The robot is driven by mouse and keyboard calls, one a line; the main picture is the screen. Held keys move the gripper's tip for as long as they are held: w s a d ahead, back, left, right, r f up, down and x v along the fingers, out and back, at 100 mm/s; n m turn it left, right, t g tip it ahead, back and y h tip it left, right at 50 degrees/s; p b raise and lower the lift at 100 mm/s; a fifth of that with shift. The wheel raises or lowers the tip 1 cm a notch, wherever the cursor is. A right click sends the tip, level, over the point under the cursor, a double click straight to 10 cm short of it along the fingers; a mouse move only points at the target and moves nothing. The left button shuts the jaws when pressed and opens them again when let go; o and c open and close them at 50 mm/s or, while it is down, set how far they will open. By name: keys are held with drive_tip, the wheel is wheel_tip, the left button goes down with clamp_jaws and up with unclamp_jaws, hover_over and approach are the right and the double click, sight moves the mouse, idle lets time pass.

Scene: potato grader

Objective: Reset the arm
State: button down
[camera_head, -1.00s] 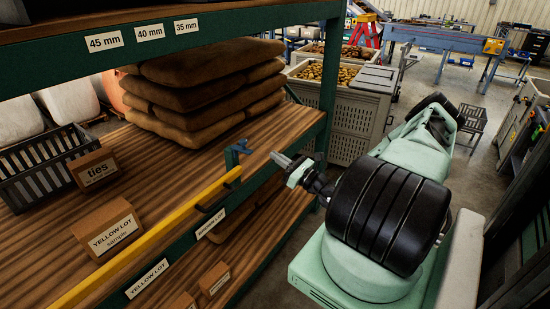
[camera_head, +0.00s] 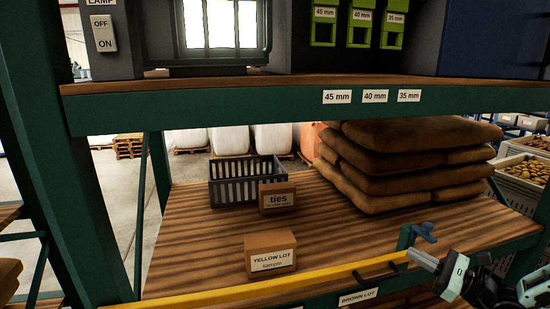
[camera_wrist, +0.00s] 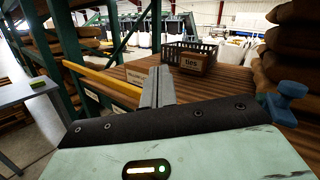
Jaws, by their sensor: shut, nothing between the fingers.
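My gripper (camera_head: 424,259) shows at the lower right of the head view, in front of the shelf's front edge and just below a blue clamp-like piece (camera_head: 417,235). Its grey fingers are shut together with nothing between them. In the wrist view the shut fingers (camera_wrist: 157,88) point toward the wooden shelf. The blue piece also shows at the right of the wrist view (camera_wrist: 289,101). Only the end of my arm shows in the head view; the rest is out of frame.
The wooden shelf (camera_head: 200,240) has a yellow front bar (camera_head: 270,288). On it are a YELLOW LOT box (camera_head: 270,254), a ties box (camera_head: 277,197), a dark crate (camera_head: 230,185) and stacked brown sacks (camera_head: 410,165).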

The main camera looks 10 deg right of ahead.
drive_tip(key=s+a+f+n+g+y+b, duration=0.1)
drive_tip(key=s+a+n+g+b, duration=0.25)
drive_tip(key=a+n+g, duration=0.65)
drive_tip(key=s+a+f+n+g+b, duration=0.15)
drive_tip(key=s+a+n+g, duration=0.45)
drive_tip(key=a, duration=0.6)
drive_tip(key=s+a+n+h+b, duration=0.4)
drive_tip(key=s+n+h+b, duration=0.1)
drive_tip(key=s+n+h, duration=0.1)
drive_tip(key=s+a+f+n+h+b, duration=0.1)
drive_tip(key=s+a+n+h+b, duration=0.4)
drive_tip(key=s+n, duration=0.3)
drive_tip(key=n+h, duration=0.1)
drive_tip(key=n, duration=0.2)
drive_tip(key=shift+s+f+h, duration=0.2)
drive_tip(key=shift+s+h, duration=0.1)
drive_tip(key=shift+s, duration=0.05)
drive_tip(key=shift+a, duration=0.1)
